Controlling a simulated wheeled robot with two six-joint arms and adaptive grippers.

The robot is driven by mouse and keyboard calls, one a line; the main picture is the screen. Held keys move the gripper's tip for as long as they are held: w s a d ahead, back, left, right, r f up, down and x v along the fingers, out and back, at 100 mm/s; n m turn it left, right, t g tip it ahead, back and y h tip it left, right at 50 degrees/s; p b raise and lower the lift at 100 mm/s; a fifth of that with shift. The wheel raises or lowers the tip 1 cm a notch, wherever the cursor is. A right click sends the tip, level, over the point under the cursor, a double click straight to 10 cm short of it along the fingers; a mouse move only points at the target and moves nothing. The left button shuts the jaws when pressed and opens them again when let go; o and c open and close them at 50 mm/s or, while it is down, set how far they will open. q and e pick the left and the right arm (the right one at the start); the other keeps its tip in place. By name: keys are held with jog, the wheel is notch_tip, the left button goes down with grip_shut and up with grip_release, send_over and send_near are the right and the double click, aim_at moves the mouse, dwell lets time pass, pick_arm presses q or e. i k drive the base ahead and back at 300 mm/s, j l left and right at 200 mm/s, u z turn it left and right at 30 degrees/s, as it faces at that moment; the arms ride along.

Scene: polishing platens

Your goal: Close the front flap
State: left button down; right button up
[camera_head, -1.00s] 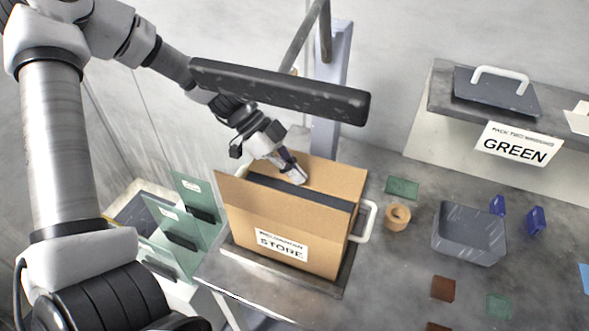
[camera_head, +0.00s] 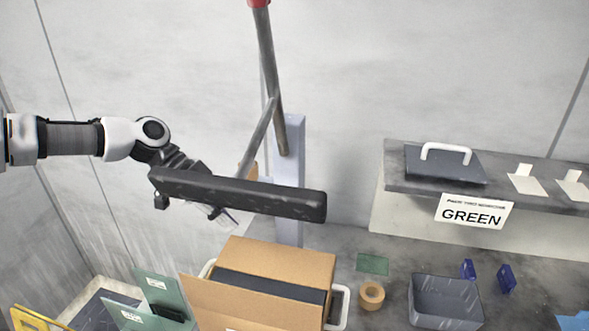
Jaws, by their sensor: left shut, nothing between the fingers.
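The cardboard box (camera_head: 312,300) stands at the bottom of the head view, its lower part cut off by the frame edge. Its front flap (camera_head: 232,303) sticks up and outward along the near side, apart from the top. A dark strip (camera_head: 270,287) shows between this flap and the brown back flap (camera_head: 285,262); I cannot tell whether the back flap lies flat. My left gripper (camera_head: 229,218) is shut and empty above the far left of the box, partly hidden behind a black bar. It is apart from the box. My right gripper is not in view.
The long black bar (camera_head: 240,195) hangs above the box, in front of my left gripper. A grey post (camera_head: 290,170) stands behind it. A tape roll (camera_head: 371,295) and a grey bin (camera_head: 446,302) lie to the right. Green panels (camera_head: 160,290) stand at the left.

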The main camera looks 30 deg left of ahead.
aim_at(271, 311)
jog(key=k, duration=1)
